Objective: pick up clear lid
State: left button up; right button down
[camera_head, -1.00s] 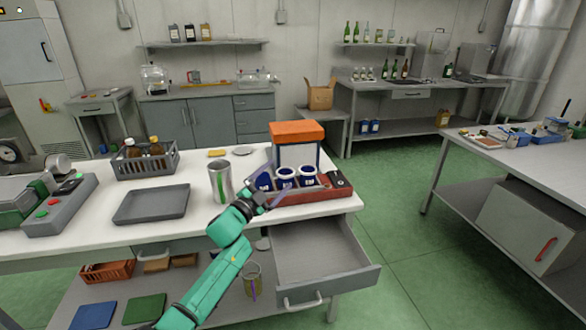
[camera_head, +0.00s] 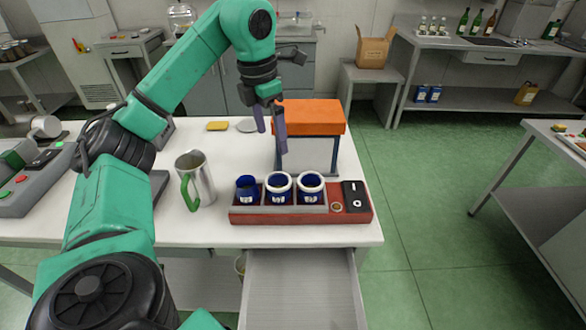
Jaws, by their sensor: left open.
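A small flat pale grey disc (camera_head: 247,126) lies at the back of the white table, just right of a yellow sponge-like block. It may be the clear lid; I cannot tell for sure at this size. My left gripper (camera_head: 272,142) points down with its two purple-grey fingers apart and nothing between them. In the picture it is just right of the disc, in front of the left side of an orange-topped box (camera_head: 308,117). My right gripper is not in view.
A red-brown tray (camera_head: 300,217) holding blue jars stands at the table's front right, with a black device at its right end. A metal jug (camera_head: 195,178) with a green handle stands left of it. The open drawer (camera_head: 300,290) juts out below. My left arm covers the table's left part.

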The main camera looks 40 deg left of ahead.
pick_arm(q)
jog(key=b, duration=0.2)
send_near(278, 180)
jog(key=f, duration=0.4)
jog(key=f+p, duration=0.1)
jog(key=f, duration=0.1)
jog(key=shift+w+f, duration=0.3)
jog(key=shift+d+f, duration=0.1)
jog(key=shift+f, duration=0.4)
jog(key=shift+w, duration=0.1)
jog(key=c, duration=1.1)
jog(key=shift+c, duration=0.2)
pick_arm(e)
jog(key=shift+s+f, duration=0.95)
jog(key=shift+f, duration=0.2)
